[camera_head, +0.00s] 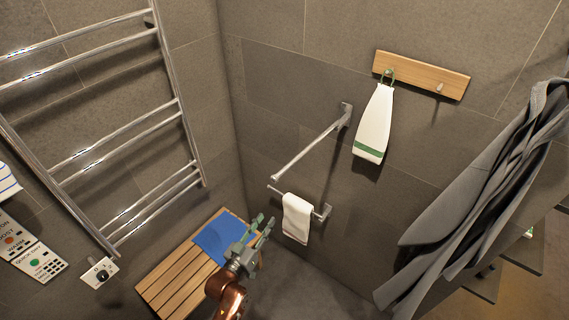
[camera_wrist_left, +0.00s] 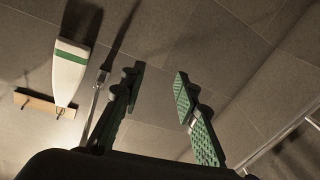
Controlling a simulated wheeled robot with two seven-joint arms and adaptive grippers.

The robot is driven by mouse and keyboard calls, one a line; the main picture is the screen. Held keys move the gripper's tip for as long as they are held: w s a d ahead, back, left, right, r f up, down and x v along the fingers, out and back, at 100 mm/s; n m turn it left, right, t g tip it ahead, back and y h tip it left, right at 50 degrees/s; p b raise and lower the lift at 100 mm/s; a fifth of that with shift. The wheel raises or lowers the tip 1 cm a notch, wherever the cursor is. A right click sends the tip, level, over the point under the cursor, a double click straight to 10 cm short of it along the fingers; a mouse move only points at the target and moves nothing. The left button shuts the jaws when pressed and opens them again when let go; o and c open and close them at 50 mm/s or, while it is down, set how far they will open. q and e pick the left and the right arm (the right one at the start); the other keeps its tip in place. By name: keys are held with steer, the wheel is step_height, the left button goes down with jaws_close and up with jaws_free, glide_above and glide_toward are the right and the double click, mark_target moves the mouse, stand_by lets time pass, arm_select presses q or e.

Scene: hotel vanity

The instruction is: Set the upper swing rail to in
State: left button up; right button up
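The upper swing rail (camera_head: 307,150) is a chrome bar. It runs from its wall bracket (camera_head: 346,115) out into the room, toward the lower left, in the head view. A chrome bar that looks like this rail (camera_wrist_left: 97,107) shows beside one finger in the left wrist view, partly hidden. My left gripper (camera_head: 264,224) is below and left of the rail's free end, apart from it. Its green-padded fingers (camera_wrist_left: 157,80) are spread with nothing between them. My right gripper is not in view.
A lower rail (camera_head: 279,190) carries a small white towel (camera_head: 297,218). A wooden hook board (camera_head: 422,75) holds a green-striped towel (camera_head: 374,125). A grey robe (camera_head: 470,190) hangs right. A slatted bench (camera_head: 180,280) with a blue cloth (camera_head: 217,239) lies below; a towel ladder (camera_head: 118,135) is left.

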mark_target(285, 167)
arm_select(q)
steer(key=s+d+r+m+t+h+p, duration=0.1)
steer(key=s+d+r+h, duration=0.1)
steer(key=r, duration=1)
steer(key=s+d+r+t+h+p, duration=0.1)
steer(key=s+d+r+h, duration=0.15)
steer(key=r, duration=0.95)
steer(key=x, duration=0.2)
steer(key=p+x, duration=0.1)
steer(key=x, duration=0.2)
steer(key=shift+w+a+r, duration=0.2)
steer(key=shift+w+a, duration=0.1)
steer(key=shift+p+x, duration=0.35)
steer(key=shift+x, duration=0.45)
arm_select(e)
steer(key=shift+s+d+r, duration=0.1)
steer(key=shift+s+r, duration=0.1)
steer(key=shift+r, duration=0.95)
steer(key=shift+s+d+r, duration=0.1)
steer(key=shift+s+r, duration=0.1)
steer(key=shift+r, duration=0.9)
arm_select(q)
steer(key=shift+f, duration=0.1)
steer(key=shift+c, duration=0.3)
jaws_close()
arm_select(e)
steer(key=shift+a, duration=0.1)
